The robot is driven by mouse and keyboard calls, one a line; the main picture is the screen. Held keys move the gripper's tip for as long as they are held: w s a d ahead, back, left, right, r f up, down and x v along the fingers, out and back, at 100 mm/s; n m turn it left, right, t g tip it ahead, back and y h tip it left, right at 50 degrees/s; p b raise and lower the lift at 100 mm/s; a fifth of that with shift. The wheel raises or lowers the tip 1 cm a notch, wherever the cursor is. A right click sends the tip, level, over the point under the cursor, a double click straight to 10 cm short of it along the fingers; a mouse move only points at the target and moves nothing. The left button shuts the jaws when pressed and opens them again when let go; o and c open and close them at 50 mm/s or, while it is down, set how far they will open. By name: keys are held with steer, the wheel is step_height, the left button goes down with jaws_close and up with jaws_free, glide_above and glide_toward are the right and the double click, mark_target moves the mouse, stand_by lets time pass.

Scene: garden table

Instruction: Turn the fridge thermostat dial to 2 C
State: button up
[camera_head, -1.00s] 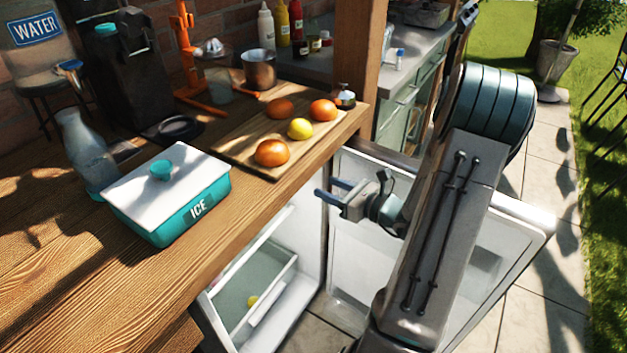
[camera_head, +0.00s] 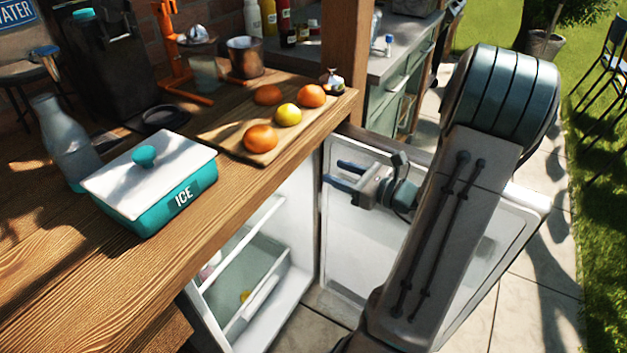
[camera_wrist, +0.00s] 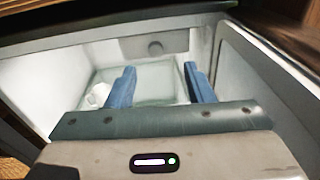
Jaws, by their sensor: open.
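The open fridge (camera_head: 301,228) stands under the wooden counter, and its interior (camera_wrist: 60,77) fills much of the wrist view. A round grey knob (camera_wrist: 154,47), which looks like the thermostat dial, sits on a grey strip at the back wall. Its markings are too small to read. In the head view the dial is hidden. My gripper (camera_head: 340,174) is open and empty in front of the fridge opening, near the open door. In the wrist view its two blue fingers (camera_wrist: 160,72) are spread, with the dial showing beyond and between them, apart from it.
The open fridge door (camera_head: 345,250) stands to the right, behind my arm. A glass shelf (camera_wrist: 150,82) and a drawer (camera_head: 245,285) with a yellow item are inside the fridge. The counter (camera_head: 110,265) above holds an ice box (camera_head: 150,180) and a board with fruit.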

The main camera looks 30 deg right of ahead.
steer(key=w+a+r+n+b, duration=0.3)
steer(key=r+b, duration=0.2)
steer(key=b, duration=0.2)
step_height(320, 180, down, 9)
steer(key=b, duration=0.4)
steer(key=b+x, duration=0.1)
steer(key=x, duration=0.7)
steer(key=shift+r+t, duration=0.3)
steer(key=shift+r, duration=0.35)
steer(key=shift+s, duration=0.1)
steer(key=c, duration=1)
steer(key=shift+f+y, duration=0.1)
steer(key=shift+y, duration=0.2)
